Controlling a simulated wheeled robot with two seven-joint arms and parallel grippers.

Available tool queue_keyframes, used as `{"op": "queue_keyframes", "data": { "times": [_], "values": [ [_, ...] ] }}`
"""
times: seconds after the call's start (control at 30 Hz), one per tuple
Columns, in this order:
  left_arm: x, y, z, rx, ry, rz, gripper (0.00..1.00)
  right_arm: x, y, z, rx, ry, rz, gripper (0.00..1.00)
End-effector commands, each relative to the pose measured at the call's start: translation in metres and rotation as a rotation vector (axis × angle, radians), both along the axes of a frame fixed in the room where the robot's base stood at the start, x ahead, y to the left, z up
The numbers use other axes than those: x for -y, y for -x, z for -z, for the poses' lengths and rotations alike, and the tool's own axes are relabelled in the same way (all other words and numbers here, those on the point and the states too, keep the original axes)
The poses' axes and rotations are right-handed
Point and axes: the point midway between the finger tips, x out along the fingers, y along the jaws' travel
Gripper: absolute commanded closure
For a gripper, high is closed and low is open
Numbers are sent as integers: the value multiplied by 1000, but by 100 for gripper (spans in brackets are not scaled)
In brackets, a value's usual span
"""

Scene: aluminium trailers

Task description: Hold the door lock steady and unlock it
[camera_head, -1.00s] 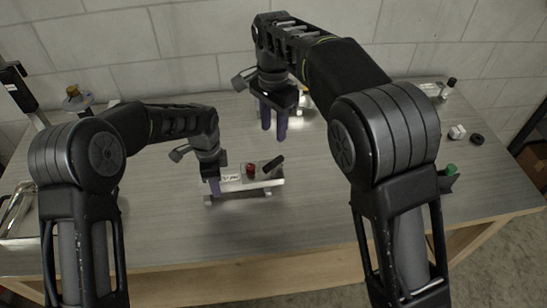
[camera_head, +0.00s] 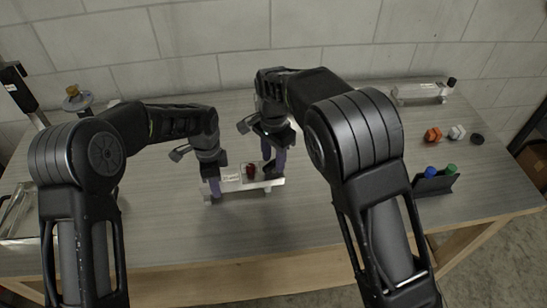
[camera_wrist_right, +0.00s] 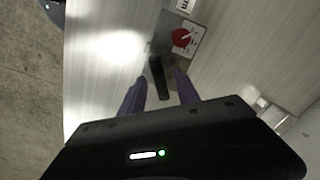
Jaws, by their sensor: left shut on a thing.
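The door lock is a metal plate on a silver stand (camera_head: 236,185), with a red round part (camera_head: 251,170) and a white label on it. My left gripper (camera_head: 214,187) is shut on the left end of the lock stand. My right gripper (camera_head: 274,170) is at the lock's right end, over the black handle, which it mostly hides in the head view. In the right wrist view, the black handle (camera_wrist_right: 159,78) lies between the tips of my open right gripper (camera_wrist_right: 161,88). The red part (camera_wrist_right: 182,39) shows beyond it.
Orange (camera_head: 433,135), white (camera_head: 457,132) and black (camera_head: 477,139) small pieces lie at the right. A dark holder (camera_head: 436,185) with blue and green items stands nearer. Another metal stand (camera_head: 418,93) is at the back right. The table front is clear.

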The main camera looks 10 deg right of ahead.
Motion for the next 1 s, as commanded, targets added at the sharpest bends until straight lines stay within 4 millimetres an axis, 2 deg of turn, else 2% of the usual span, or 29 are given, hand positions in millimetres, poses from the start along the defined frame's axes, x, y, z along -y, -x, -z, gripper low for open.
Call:
{"op": "queue_keyframes", "data": {
  "times": [0.27,0.73,1.0],
  "values": [
    [0,-1,-1,2,1,0,100,0,0,2,-1,-1,0,62],
    [0,-1,-1,2,1,0,100,0,0,1,-1,-1,1,99],
    [0,0,-1,1,1,0,100,0,0,1,-1,-1,1,100]
  ]
}}
